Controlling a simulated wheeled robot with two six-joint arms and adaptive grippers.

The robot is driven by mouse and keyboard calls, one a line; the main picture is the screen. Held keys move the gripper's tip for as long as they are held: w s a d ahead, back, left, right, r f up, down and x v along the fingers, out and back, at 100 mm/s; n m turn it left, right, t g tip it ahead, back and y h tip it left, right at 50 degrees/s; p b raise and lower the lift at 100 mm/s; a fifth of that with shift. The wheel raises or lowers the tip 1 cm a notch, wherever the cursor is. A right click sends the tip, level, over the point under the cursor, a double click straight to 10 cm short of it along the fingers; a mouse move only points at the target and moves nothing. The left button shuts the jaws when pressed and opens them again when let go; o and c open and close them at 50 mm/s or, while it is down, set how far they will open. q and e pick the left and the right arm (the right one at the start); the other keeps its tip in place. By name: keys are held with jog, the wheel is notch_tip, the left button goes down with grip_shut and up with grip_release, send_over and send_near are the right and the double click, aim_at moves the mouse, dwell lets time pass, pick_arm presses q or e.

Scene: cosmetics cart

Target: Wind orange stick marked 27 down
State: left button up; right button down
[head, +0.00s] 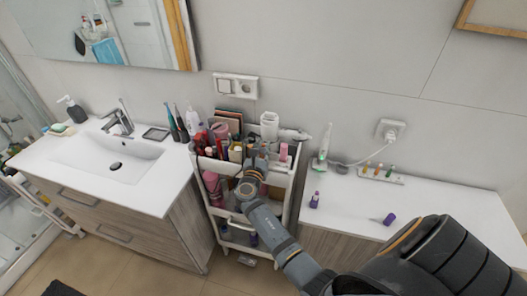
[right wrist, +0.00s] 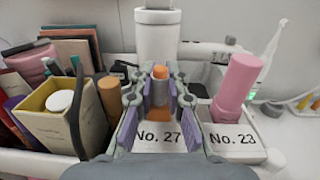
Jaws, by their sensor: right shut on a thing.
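The orange stick (right wrist: 160,72) stands upright between the fingers of my right gripper (right wrist: 160,88) in the right wrist view. It is in the compartment labelled No. 27 (right wrist: 158,137). The fingers are shut on it from both sides and hide most of it; how far the stick is wound out cannot be told. In the head view my right gripper (head: 257,158) is over the top tray of the white cart (head: 277,178). A pink stick (right wrist: 238,85) stands upright in the No. 23 compartment, just right of the gripper. My left gripper is out of view.
Left of the gripper, a yellow box (right wrist: 62,118) and several bottles crowd the tray. A white cylinder (right wrist: 157,35) stands behind. The sink counter (head: 150,195) is left of the cart. The right counter (head: 440,197) holds small bottles and a toothbrush, with clear room between them.

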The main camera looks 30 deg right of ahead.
jog(key=m+g+h+b, duration=0.2)
jog(key=g, duration=0.1)
jog(key=shift+f+m+h+b, duration=0.2)
jog(key=shift+m+h+b, duration=0.1)
jog(key=shift+m, duration=0.1)
jog(key=shift+r+m+g+h+b, duration=0.1)
jog(key=shift+m+g+h+b, duration=0.4)
jog(key=shift+g, duration=0.6)
jog(key=shift+r, duration=0.1)
jog(key=c, duration=1.6)
grip_release()
